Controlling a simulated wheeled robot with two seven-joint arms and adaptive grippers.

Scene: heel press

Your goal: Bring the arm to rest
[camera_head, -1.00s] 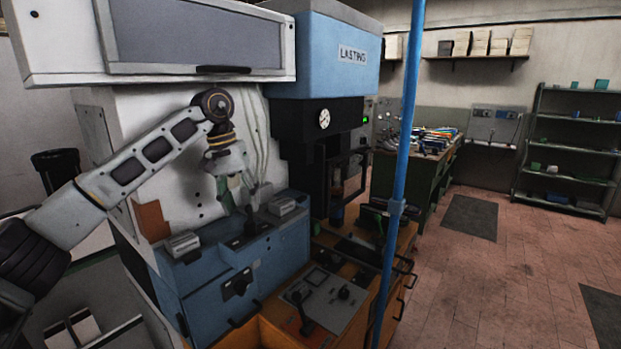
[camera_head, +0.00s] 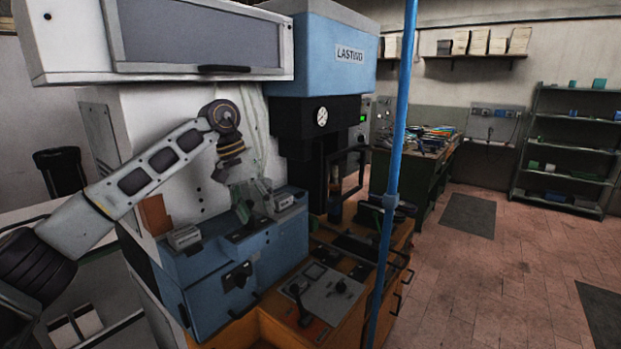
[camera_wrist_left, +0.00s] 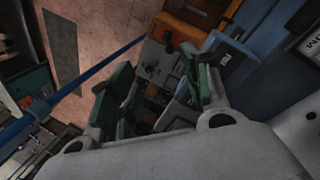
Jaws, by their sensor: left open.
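My left arm comes in from the left in the head view, bent at a raised joint beside the white machine housing (camera_head: 125,125). My left gripper (camera_head: 257,203) hangs from it above the blue machine cabinet (camera_head: 215,290), close to the cabinet's top. In the left wrist view my left gripper (camera_wrist_left: 160,92) shows two green-padded fingers spread apart, with nothing between them. Whether a fingertip touches the cabinet I cannot tell. My right gripper is in neither view.
A blue upright pole (camera_head: 397,150) stands right of the machine. A grey control panel with levers (camera_head: 320,290) sits on the orange bench front. The blue LASTING press head (camera_head: 325,60) overhangs behind. Open tiled floor (camera_head: 470,270) lies to the right.

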